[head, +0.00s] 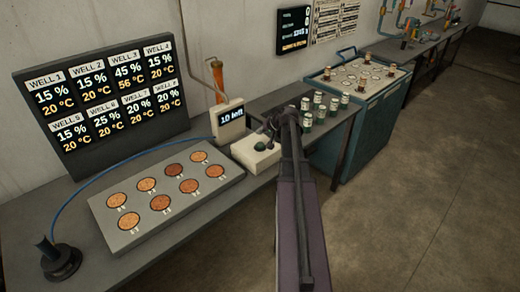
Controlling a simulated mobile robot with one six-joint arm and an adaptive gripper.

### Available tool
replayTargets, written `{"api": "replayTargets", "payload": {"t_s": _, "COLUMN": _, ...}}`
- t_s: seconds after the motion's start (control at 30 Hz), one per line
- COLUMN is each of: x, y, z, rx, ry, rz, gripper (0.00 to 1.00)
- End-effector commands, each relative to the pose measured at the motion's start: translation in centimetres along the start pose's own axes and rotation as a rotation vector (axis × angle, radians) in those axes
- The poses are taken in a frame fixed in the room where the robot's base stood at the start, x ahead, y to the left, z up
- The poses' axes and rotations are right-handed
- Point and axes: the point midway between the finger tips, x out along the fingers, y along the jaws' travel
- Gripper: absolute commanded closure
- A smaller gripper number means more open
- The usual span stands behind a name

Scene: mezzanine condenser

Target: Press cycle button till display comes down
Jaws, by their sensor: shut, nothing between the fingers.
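A pale box (256,157) stands on the bench right of the tray of wells. It carries a dark green rounded button (261,146), and a second dark green part shows just behind it. A small display (231,117) behind the box reads "10 left". My gripper (270,125) is shut and empty, close above and slightly right of the button. The arm hides part of the box's right side. I cannot tell whether the fingertips touch the button. Nothing on the display or box is labelled "cycle" that I can read.
A large board (103,100) lists the wells; WELL 3 reads 45 % and 56 °C. A grey tray (135,239) holds several brown wells. A blue hose runs to a black stand (60,262). Several green vials (318,103) stand right of my gripper, before a teal cart (365,110).

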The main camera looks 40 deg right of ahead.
Motion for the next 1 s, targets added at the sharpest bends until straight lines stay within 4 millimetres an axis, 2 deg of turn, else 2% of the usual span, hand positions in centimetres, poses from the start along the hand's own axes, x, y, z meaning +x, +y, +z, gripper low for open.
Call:
{"api": "replayTargets", "payload": {"t_s": 0.1, "x": 1.0, "y": 0.8, "z": 0.8, "rx": 0.0, "ry": 0.0, "rz": 0.0, "gripper": 1.0}}
{"api": "replayTargets", "payload": {"t_s": 0.4, "x": 2.3, "y": 1.7, "z": 1.7, "rx": 0.0, "ry": 0.0, "rz": 0.0, "gripper": 1.0}}
{"api": "replayTargets", "payload": {"t_s": 1.0, "x": 2.5, "y": 1.8, "z": 1.8, "rx": 0.0, "ry": 0.0, "rz": 0.0, "gripper": 1.0}}
